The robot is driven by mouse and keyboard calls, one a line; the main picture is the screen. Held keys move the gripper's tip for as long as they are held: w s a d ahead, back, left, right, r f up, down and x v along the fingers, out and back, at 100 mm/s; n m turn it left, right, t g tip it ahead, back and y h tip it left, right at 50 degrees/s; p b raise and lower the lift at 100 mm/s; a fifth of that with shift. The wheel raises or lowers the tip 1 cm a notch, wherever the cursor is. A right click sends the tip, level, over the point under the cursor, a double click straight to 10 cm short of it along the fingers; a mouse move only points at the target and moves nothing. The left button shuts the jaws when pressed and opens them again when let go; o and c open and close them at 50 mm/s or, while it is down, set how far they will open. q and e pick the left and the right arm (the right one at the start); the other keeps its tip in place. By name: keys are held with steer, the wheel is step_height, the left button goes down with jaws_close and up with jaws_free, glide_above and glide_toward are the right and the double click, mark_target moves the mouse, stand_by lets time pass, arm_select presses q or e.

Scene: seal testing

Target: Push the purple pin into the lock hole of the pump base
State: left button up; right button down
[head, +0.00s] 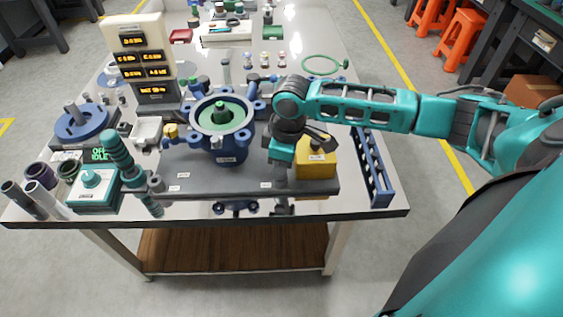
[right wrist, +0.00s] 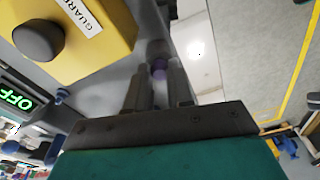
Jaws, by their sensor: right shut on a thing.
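The pump base (head: 226,150) is a blue round housing with a pale ring and green centre, on a dark grey plate in the head view. I cannot pick out the lock hole. My right gripper (head: 281,200) points down at the plate's front edge, right of the pump base and beside a yellow box. In the right wrist view its fingers (right wrist: 160,88) are closed around the purple pin (right wrist: 158,67), of which only a small part shows between the tips. The pin is hidden in the head view, and I cannot tell whether it touches a hole. My left gripper is not in view.
The yellow box (head: 318,168) with a dark knob is close to my right gripper; its label shows in the right wrist view. A blue slotted rack (head: 372,170) stands to the right. A teal upright handle (head: 118,150) is at the left.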

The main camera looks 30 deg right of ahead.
steer(key=shift+f, duration=0.1)
stand_by(0.6)
steer(key=c, duration=0.9)
jaws_free()
step_height(320, 180, up, 3)
steer(key=p, duration=0.3)
steer(key=shift+p, duration=0.3)
step_height(320, 180, up, 6)
